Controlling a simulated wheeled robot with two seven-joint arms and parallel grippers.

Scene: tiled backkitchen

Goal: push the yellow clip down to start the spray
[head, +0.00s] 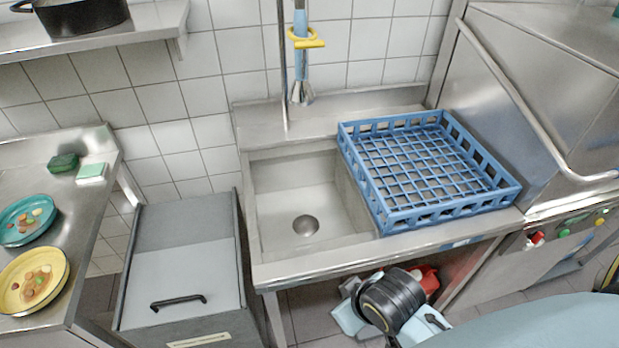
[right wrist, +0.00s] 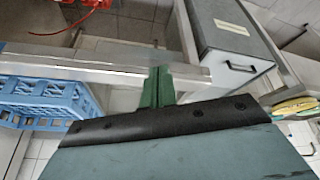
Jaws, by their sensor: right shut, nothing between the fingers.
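The yellow clip (head: 306,43) sits around the blue handle of the spray (head: 301,75) at the top middle of the head view. The spray hangs nozzle down above the back of the sink (head: 300,205). In the right wrist view my right gripper (right wrist: 157,88) shows as narrow green fingers, shut and empty, in front of the metal sink frame. It is well away from the clip, which is not in that view. My left gripper is in neither view.
A blue dish rack (head: 370,195) stands on the right side of the sink. A grey bin (head: 185,270) stands left of it, and a steel dishwasher (head: 510,110) with a bar handle stands right. Plates (head: 35,278) lie on the left counter.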

